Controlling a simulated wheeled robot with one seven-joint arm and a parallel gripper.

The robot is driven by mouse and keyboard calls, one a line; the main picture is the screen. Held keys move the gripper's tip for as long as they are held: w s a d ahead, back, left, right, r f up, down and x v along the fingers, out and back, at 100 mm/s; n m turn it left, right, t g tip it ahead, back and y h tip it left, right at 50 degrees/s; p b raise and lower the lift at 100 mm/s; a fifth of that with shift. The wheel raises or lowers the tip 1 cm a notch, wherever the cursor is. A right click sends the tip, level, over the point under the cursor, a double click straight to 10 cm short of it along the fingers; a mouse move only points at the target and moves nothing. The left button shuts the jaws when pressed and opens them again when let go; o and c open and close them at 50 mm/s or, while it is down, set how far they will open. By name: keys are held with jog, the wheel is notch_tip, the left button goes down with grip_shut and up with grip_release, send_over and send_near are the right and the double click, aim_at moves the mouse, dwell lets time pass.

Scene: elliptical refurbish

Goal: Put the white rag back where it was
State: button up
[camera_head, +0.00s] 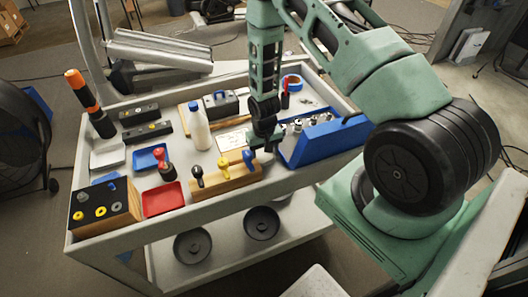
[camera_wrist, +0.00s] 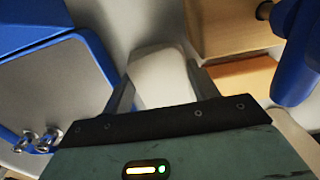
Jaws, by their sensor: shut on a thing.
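My gripper (camera_head: 264,143) points down over the cart top, between the wooden tool block and the blue tray. In the wrist view its two fingers (camera_wrist: 161,80) are shut on a pale, cream-white piece, which looks like the white rag (camera_wrist: 160,72). The rag shows as a smooth, rounded shape between the fingers. In the head view the gripper hides it, and I cannot tell whether it touches the cart top.
The blue tray (camera_head: 322,142) with metal sockets is just right of my gripper. The wooden block (camera_head: 225,184) with coloured handles is close to its left. A white bottle (camera_head: 198,128), a red tray (camera_head: 163,199) and a tape roll (camera_head: 292,82) stand around on the cart (camera_head: 150,232).

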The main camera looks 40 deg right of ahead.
jog(key=shift+f, duration=0.2)
jog(key=shift+f, duration=0.2)
jog(key=o, duration=0.7)
jog(key=shift+r, duration=0.1)
jog(key=shift+c, duration=0.2)
